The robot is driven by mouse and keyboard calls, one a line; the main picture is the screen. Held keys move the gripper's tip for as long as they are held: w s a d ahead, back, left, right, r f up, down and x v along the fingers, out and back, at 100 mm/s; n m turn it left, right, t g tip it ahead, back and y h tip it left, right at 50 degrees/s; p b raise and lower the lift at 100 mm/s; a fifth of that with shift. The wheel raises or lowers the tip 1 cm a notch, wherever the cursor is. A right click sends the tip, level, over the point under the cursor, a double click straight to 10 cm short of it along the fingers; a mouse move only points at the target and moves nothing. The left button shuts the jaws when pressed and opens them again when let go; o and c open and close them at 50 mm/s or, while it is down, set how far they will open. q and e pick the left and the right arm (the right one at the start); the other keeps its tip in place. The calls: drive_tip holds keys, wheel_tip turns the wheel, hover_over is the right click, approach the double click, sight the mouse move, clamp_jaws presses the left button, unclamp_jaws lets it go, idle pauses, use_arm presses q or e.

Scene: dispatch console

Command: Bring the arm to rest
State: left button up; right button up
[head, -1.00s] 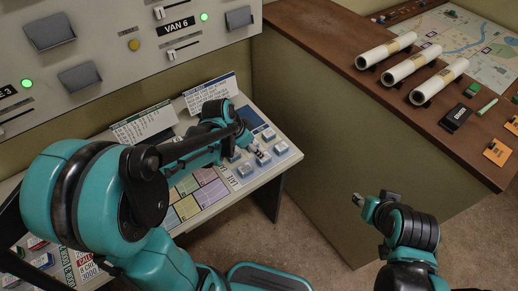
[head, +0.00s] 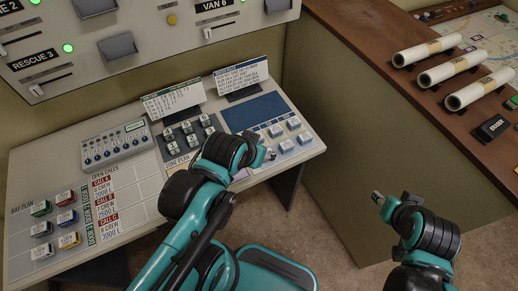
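My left arm comes up from the bottom edge, its teal and black links folded over the front of the sloping desk (head: 140,205). My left gripper (head: 270,155) is small in view, at the desk's right part, just left of the pale blue blocks (head: 287,146). The wrist hides part of the desk behind it, and I cannot make out its fingers. My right gripper (head: 377,197) is over the floor, right of the desk and apart from everything. Its fingers are too small to judge.
A grey panel (head: 135,25) with sliders and green lights stands behind the desk. A brown-topped console (head: 400,75) with rolled papers (head: 441,74) is at right. Carpet (head: 325,225) lies clear between.

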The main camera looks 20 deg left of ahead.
drive_tip(key=shift+w, duration=0.1)
wheel_tip(320, 180, down, 4)
drive_tip(key=b, duration=0.4)
drive_tip(key=shift+f, duration=0.2)
idle(0.7)
